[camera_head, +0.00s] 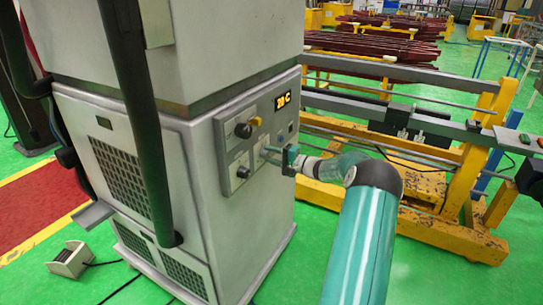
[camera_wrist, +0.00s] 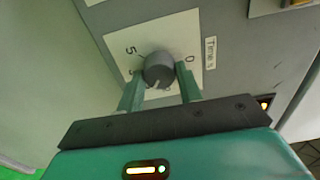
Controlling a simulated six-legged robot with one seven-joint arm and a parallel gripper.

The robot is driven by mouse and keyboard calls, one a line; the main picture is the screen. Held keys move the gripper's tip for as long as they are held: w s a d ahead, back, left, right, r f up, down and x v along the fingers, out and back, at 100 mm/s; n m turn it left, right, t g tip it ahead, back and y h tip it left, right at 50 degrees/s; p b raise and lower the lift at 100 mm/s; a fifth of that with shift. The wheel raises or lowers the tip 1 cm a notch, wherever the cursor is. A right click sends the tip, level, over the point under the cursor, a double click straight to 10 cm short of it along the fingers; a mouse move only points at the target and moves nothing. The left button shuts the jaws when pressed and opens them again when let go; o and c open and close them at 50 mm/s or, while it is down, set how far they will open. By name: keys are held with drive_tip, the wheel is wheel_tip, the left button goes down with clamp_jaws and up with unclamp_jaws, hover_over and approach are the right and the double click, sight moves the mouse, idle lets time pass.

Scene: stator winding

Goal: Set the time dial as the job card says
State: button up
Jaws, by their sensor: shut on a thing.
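The time dial (camera_wrist: 158,68) is a round grey knob on a white scale plate marked "Time s" (camera_wrist: 210,52) in the wrist view. My gripper (camera_wrist: 160,75) has its two green fingers on either side of the knob, shut on it. A pale mark shows on the knob's lower side in the wrist view. A 5 and a 0 are readable on the scale; other figures are partly hidden by the fingers. In the head view my gripper (camera_head: 268,155) is at the lower right of the cabinet's control panel, hiding the dial. No job card is readable.
The grey cabinet (camera_head: 215,45) carries a lit display (camera_head: 283,101), a black knob (camera_head: 243,130) above and another knob (camera_head: 242,172) left of my gripper. A yellow frame (camera_head: 430,215) stands to the right. A foot pedal (camera_head: 72,260) lies on the green floor.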

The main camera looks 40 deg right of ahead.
drive_tip(key=m, duration=0.4)
drive_tip(key=shift+m, duration=0.3)
drive_tip(key=m, duration=1.4)
drive_tip(key=shift+m, duration=0.3)
drive_tip(key=o, duration=1)
drive_tip(key=shift+s, duration=0.1)
drive_tip(key=v, duration=1.3)
drive_tip(key=shift+s, duration=0.35)
